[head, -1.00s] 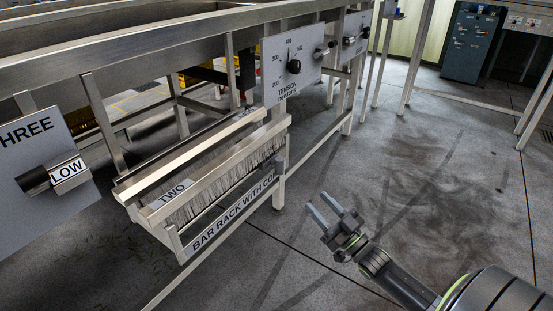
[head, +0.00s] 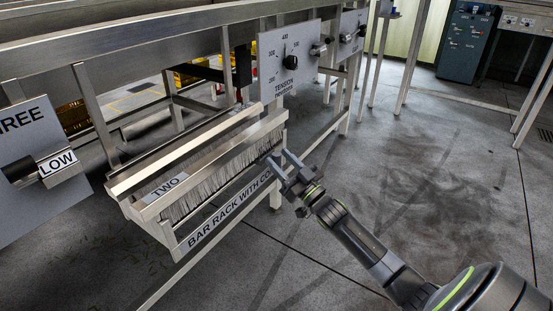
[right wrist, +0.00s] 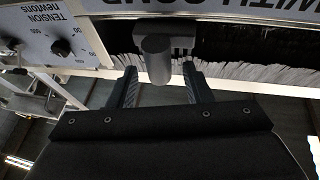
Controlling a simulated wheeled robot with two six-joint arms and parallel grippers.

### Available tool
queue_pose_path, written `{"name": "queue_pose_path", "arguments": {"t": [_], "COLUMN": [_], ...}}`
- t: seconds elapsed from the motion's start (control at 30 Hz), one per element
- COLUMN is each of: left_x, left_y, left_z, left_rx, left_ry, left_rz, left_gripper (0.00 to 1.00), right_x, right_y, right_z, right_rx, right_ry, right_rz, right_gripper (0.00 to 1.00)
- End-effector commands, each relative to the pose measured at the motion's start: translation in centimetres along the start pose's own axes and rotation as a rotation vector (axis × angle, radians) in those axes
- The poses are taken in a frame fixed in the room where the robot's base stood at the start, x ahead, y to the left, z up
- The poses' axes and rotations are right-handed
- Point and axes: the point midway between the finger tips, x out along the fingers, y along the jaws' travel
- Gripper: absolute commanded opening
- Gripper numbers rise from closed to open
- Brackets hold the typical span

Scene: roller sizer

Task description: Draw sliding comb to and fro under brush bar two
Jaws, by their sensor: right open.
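Brush bar two (head: 215,158), a metal bar with grey bristles and a TWO label (head: 168,186), lies in the bar rack (head: 230,214). Its bristles also show in the right wrist view (right wrist: 250,72). The sliding comb (right wrist: 157,60) shows there as a grey cylindrical handle on a toothed block, at the bristles' edge. My right gripper (head: 280,158) is open at the rack's right end. In the right wrist view its fingers (right wrist: 161,82) stand either side of the handle, with gaps visible. In the head view the comb is too small and covered to make out. My left gripper is not in view.
A tension panel with a dial (head: 290,62) stands just above and behind the rack's right end. A THREE panel with a LOW lever (head: 57,163) is at the left. The floor (head: 400,170) to the right is clear.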

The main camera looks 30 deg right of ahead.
Motion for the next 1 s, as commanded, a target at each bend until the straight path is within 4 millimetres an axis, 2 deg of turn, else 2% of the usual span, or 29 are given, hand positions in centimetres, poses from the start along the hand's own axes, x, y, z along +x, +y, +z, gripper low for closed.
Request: {"name": "queue_pose_path", "arguments": {"t": [0.2,0.53,0.87,0.9,1.0], "left_x": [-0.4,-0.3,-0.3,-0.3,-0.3], "left_y": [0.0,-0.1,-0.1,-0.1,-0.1], "left_z": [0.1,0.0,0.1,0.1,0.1], "left_rx": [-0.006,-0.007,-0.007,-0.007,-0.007], "left_ry": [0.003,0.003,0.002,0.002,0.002], "left_rz": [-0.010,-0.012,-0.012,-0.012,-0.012], "left_gripper": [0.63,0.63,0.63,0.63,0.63], "right_x": [2.0,2.3,2.3,2.3,2.3], "right_y": [0.0,0.0,0.0,0.0,0.0], "right_z": [0.1,0.0,0.0,0.0,0.0], "right_rx": [0.001,0.000,0.000,0.000,0.000], "right_ry": [0.000,-0.002,-0.001,-0.001,-0.001], "right_rz": [0.000,0.001,0.000,0.000,0.000], "right_gripper": [0.45,0.45,0.03,0.00,0.00]}}
